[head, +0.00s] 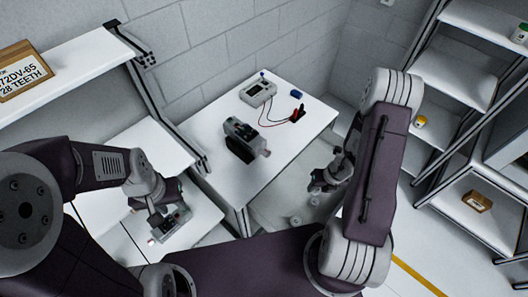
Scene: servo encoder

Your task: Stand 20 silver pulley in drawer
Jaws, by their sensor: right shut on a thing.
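My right gripper (322,184) is at the right of the white table, over a pale grey area that may be the open drawer (268,208). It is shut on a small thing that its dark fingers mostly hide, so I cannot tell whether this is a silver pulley. Small pale round pieces (295,220) that may be silver pulleys are below it, with another one (314,201) close to the fingers. My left gripper (160,222) points down at the left over a small grey device (177,219); its opening is not clear.
The white table (225,188) holds a dark motor-like machine (241,139), a grey meter (257,92) with red and black leads, and a small blue object (296,93). A shelf (88,62) with a labelled box (22,72) is at left. Racks (455,55) stand at right.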

